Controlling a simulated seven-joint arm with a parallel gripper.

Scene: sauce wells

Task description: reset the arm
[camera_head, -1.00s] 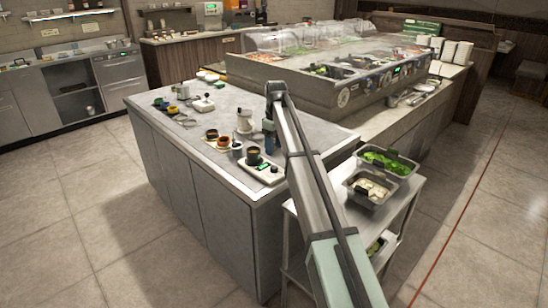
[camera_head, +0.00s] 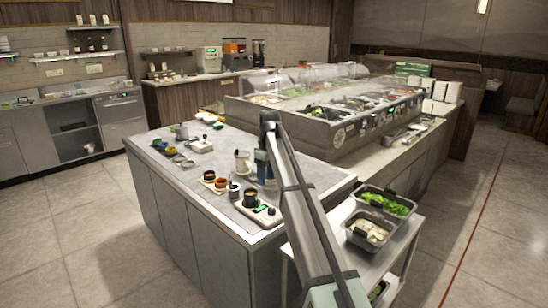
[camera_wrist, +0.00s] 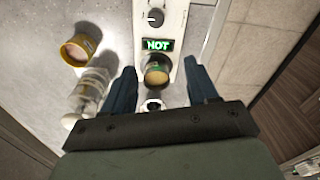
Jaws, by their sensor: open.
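My gripper (camera_head: 264,178) is over the grey counter (camera_head: 190,187) in the head view, beside a white container and partly hidden by my arm. In the wrist view my gripper (camera_wrist: 161,72) has its two dark blue fingers spread apart. No object is held between them. A small pot (camera_wrist: 157,72) on a white warmer (camera_wrist: 160,22) lies in the gap between the fingers, apparently below them. The warmer's green display reads HOT. The dark pot (camera_head: 250,198) and warmer (camera_head: 262,217) also show near the counter's front corner in the head view.
A yellow-rimmed cup (camera_wrist: 76,50) and a clear bottle (camera_wrist: 88,92) stand left of the fingers in the wrist view. A steel cart (camera_head: 385,258) with tubs of greens (camera_head: 388,203) and white food (camera_head: 368,231) stands right. A glass-covered food bar (camera_head: 330,95) is behind.

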